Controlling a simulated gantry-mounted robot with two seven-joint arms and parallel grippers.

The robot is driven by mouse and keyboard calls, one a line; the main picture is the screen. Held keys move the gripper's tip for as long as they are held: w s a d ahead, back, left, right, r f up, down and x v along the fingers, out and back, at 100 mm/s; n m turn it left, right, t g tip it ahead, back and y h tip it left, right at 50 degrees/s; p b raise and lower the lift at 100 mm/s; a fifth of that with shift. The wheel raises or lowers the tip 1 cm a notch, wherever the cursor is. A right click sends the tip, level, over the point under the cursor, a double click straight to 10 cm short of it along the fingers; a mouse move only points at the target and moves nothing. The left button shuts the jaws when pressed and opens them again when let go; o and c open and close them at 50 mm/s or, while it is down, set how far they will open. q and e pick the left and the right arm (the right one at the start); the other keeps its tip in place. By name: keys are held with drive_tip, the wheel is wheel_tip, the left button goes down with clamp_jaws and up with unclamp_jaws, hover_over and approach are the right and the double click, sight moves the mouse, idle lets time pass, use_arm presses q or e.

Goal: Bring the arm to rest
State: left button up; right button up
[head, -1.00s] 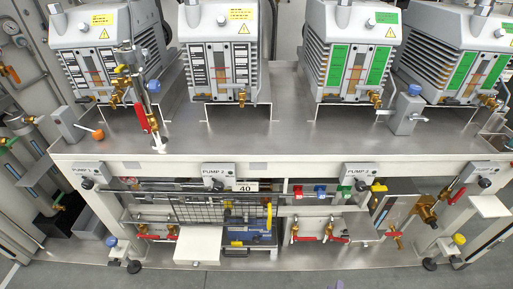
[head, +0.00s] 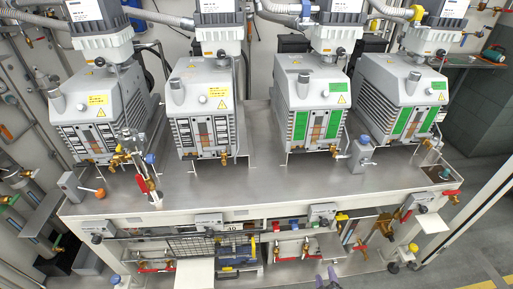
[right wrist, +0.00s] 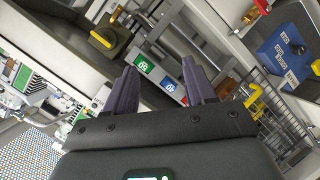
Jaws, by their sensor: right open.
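My right gripper (head: 328,275) shows only as purple-grey fingertips at the bottom edge of the head view, in front of the bench's lower shelf. In the right wrist view its two fingers (right wrist: 159,66) stand apart with nothing between them. My left gripper is in neither current view.
Several grey vacuum pumps (head: 203,108) stand on the steel bench top (head: 300,175). Below are a wire basket (head: 190,246) and red-handled valves. A blue box (right wrist: 290,45) and a yellow-handled valve (right wrist: 104,38) show in the wrist view. Open floor lies at right.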

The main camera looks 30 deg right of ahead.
drive_tip(key=w+a+r+g+y+p, duration=0.15)
drive_tip(key=a+r+y+p, duration=0.25)
drive_tip(key=a+r, duration=0.55)
drive_tip(key=w+a+r+y+p, duration=0.2)
drive_tip(key=a+r+y+p, duration=0.3)
drive_tip(key=r, duration=0.7)
drive_tip(key=s+a+r+g+b, duration=0.2)
drive_tip(key=s+a+r, duration=0.2)
drive_tip(key=a+r, duration=0.35)
drive_tip(key=s+g, duration=0.4)
drive_tip(key=s, duration=0.2)
wheel_tip(320, 180, up, 38)
drive_tip(key=p, duration=3.7)
drive_tip(key=shift+w+m+p, duration=0.25)
drive_tip(key=shift+m+p, duration=0.1)
drive_tip(key=shift+m, duration=0.05)
drive_tip(key=shift+d+r+p, duration=0.1)
drive_tip(key=shift+r+p, duration=0.3)
drive_tip(key=shift+c, duration=0.7)
use_arm(q)
wheel_tip(320, 180, up, 48)
use_arm(e)
drive_tip(key=shift+d, duration=0.1)
